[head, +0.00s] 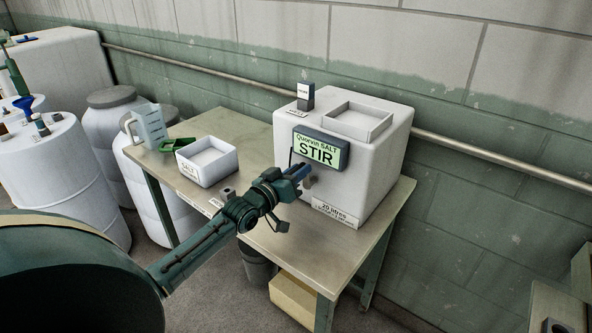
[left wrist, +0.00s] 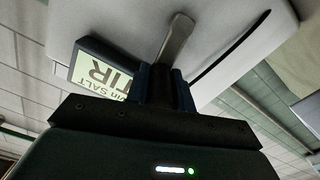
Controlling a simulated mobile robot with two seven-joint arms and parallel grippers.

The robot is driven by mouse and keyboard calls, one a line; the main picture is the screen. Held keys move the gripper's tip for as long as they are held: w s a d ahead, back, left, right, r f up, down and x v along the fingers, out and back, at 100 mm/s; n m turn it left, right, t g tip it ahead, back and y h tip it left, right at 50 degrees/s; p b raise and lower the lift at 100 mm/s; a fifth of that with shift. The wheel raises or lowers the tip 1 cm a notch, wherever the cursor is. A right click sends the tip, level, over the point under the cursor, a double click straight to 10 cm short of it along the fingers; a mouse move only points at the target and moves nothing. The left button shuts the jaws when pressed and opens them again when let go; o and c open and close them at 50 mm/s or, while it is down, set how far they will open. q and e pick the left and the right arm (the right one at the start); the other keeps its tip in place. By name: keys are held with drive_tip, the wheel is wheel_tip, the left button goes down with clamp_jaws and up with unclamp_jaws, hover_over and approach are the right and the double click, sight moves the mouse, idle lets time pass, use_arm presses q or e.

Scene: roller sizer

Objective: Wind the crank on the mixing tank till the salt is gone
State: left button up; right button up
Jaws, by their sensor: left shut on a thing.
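The mixing tank (head: 365,168) is a white box with an open square hatch on top, standing on the right of the bench. Its lit green sign (head: 320,151) reads "Quorvin SALT STIR". My left gripper (head: 303,172) is at the tank's front face, just below the sign. In the left wrist view the gripper (left wrist: 172,82) is shut on the crank's dark handle, and the crank's grey arm (left wrist: 177,36) runs up from it against the white tank. The inside of the tank is hidden, so the salt in it does not show. My right gripper is not in view.
The bench (head: 270,243) also holds a white salt tray (head: 207,170), a clear jug (head: 148,126) and a green scoop-like item (head: 175,144). White drums stand at the left. A pipe runs along the wall behind. A bucket and carton sit under the bench.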

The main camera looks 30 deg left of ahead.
use_arm(q)
drive_tip(key=shift+f, duration=0.1)
drive_tip(key=o, duration=1)
drive_tip(key=s, duration=0.8)
drive_tip(key=s+a, duration=0.1)
drive_tip(key=s, duration=0.4)
drive_tip(key=shift+s+b, duration=0.1)
drive_tip(key=shift+b, duration=0.25)
drive_tip(key=s+d+f+m+g, duration=0.2)
drive_tip(key=s+d+f, duration=0.3)
drive_tip(key=d+f, duration=0.1)
drive_tip(key=s+d+f+m+g+h, duration=0.1)
drive_tip(key=s+d+f+m+g, duration=0.1)
drive_tip(key=s+d+f, duration=0.3)
drive_tip(key=s+d+f+m+g+h, duration=0.1)
drive_tip(key=s+d+f, duration=0.4)
drive_tip(key=d, duration=0.7)
drive_tip(key=shift+s+d+f+m+g+p, duration=0.2)
drive_tip(key=shift+f+m+g, duration=0.15)
drive_tip(key=shift+f+g, duration=0.3)
drive_tip(key=shift+s+d+f+m+g+p, duration=0.1)
drive_tip(key=shift+f+m+g+p, duration=0.1)
drive_tip(key=shift+f+m+g, duration=0.3)
